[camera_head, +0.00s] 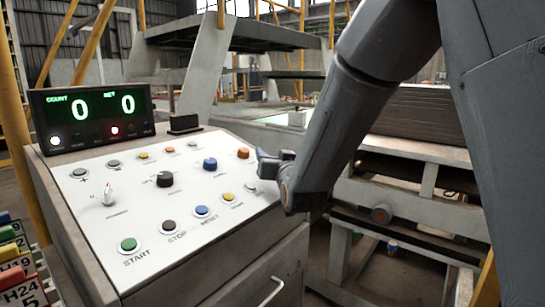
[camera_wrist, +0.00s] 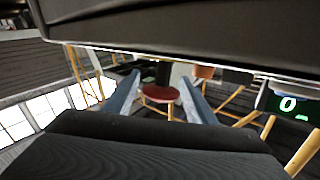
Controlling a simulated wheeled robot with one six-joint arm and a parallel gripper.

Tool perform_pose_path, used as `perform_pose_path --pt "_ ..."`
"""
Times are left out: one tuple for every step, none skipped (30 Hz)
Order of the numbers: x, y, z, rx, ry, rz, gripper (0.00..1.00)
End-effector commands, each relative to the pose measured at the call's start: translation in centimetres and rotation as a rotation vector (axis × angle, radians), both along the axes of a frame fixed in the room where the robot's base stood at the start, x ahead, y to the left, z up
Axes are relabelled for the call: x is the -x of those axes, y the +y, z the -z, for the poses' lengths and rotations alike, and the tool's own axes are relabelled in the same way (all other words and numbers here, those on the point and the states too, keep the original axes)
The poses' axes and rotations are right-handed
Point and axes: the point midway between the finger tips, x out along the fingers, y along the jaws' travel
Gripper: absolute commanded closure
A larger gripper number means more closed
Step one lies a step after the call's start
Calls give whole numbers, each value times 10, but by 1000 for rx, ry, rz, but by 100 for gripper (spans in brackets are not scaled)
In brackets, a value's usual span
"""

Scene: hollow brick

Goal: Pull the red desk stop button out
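The red stop button (camera_wrist: 160,93) shows in the wrist view as a round red cap on a dark stem. It lies between the two fingers of my gripper (camera_wrist: 160,88), which are apart, one on each side of it. A narrow gap seems to show on the left; I cannot tell whether the right finger touches the cap. In the head view my gripper (camera_head: 268,157) is at the right edge of the sloped white control panel (camera_head: 135,210), and it hides the red stop button there.
An orange button (camera_head: 243,152) is just left of my gripper; a blue button (camera_head: 210,164), a black knob (camera_head: 165,180) and a green start button (camera_head: 128,244) are further left. A counter display (camera_head: 95,117) stands at the panel's back left.

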Motion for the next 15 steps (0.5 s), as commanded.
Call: perform_pose_path --pt "0 0 0 0 1 0 49" --pt "0 0 0 0 1 0 49" --pt "0 0 1 0 1 0 49" --pt "1 0 1 0 1 0 49" --pt "1 0 1 0 1 0 49" --pt "3 -1 1 0 1 0 49" --pt "5 -1 1 0 1 0 49" --pt "8 -2 1 0 1 0 49" --pt "13 -3 1 0 1 0 49" --pt "17 -4 1 0 1 0 49" --pt "21 -5 1 0 1 0 49" --pt "28 -7 2 0 2 0 49" --pt "33 -8 1 0 0 -1 49" --pt "38 -9 1 0 1 -1 49" --pt "44 -11 1 0 0 -1 49"
